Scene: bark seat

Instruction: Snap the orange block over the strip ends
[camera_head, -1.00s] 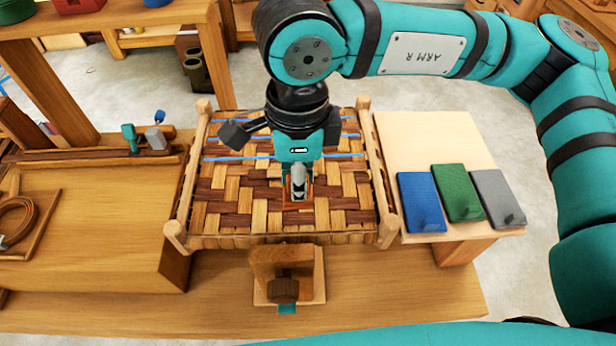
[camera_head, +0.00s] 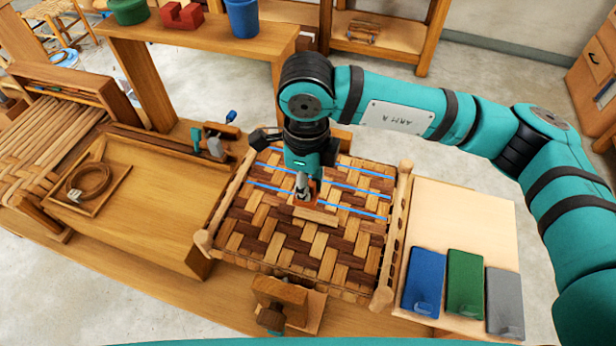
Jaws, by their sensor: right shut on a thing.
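The orange block (camera_head: 316,187) shows only in small part, at the fingertips of my right gripper (camera_head: 304,188), which is shut on it. The gripper points down over the woven bark seat (camera_head: 330,245), near the front one of several blue lines (camera_head: 355,211) across the weave. The seat has dark and light strips in a wooden frame. The fingers hide most of the block, and I cannot tell whether it touches the weave. The strip ends cannot be made out clearly. My left gripper is not in view.
A pale board (camera_head: 455,215) at the right carries a blue block (camera_head: 424,280), a green block (camera_head: 465,282) and a grey block (camera_head: 505,300). A wooden clamp-like piece (camera_head: 280,300) stands before the seat. A tray with a coil (camera_head: 90,183) lies left.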

